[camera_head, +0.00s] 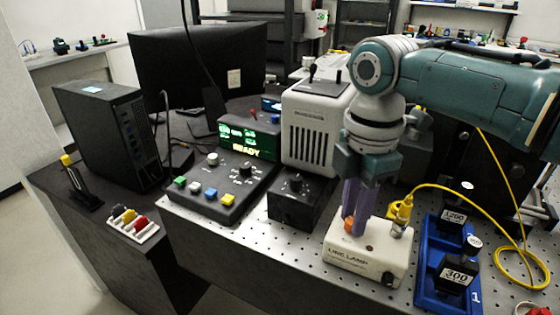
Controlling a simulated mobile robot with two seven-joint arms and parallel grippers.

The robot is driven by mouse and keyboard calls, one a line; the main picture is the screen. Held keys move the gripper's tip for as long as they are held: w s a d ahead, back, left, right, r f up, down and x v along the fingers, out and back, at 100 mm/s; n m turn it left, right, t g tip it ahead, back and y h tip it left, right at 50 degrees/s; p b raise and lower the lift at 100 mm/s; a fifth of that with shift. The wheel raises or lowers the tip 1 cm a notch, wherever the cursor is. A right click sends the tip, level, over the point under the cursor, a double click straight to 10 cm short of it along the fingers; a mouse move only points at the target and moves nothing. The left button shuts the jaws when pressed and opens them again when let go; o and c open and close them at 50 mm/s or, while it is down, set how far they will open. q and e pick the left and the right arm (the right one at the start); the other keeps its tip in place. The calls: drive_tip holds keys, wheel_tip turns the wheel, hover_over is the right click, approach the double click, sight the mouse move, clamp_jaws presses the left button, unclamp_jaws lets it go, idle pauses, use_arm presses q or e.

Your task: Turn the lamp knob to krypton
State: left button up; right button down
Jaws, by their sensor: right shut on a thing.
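The line lamp (366,262) is a cream box marked "LINE LAMP" near the front of the perforated bench. My right gripper (352,219) points down onto the left part of its top. Its purple fingers are closed around a small orange knob (348,225), which they partly hide. The knob's setting and any element names cannot be read. A black round part (388,278) sits on the box's front face. My left gripper is out of view.
A yellow connector (401,211) with a yellow cable stands at the lamp's back right. A blue tray (425,297) with gratings marked 1200 and 300 is close on the right. A black box with a knob (297,204) stands to the left, near a console reading "READY" (238,177).

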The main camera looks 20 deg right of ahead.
drive_tip(key=shift+r+m+p, duration=0.2)
drive_tip(key=shift+m+p, duration=0.7)
drive_tip(key=shift+m, duration=0.1)
drive_tip(key=m+p, duration=0.1)
drive_tip(key=m, duration=0.1)
drive_tip(key=shift+a+m+p, duration=0.1)
drive_tip(key=shift+m+p, duration=0.2)
drive_tip(key=shift+p, duration=0.05)
drive_tip(key=m+p, duration=0.1)
drive_tip(key=m, duration=0.1)
drive_tip(key=shift+m, duration=0.4)
drive_tip(key=m+p, duration=0.1)
drive_tip(key=m, duration=0.2)
drive_tip(key=shift+f+m, duration=0.1)
drive_tip(key=shift+m, duration=0.2)
drive_tip(key=m+p, duration=0.1)
drive_tip(key=m, duration=0.5)
drive_tip(key=shift+p, duration=0.35)
drive_tip(key=shift+m, duration=1.7)
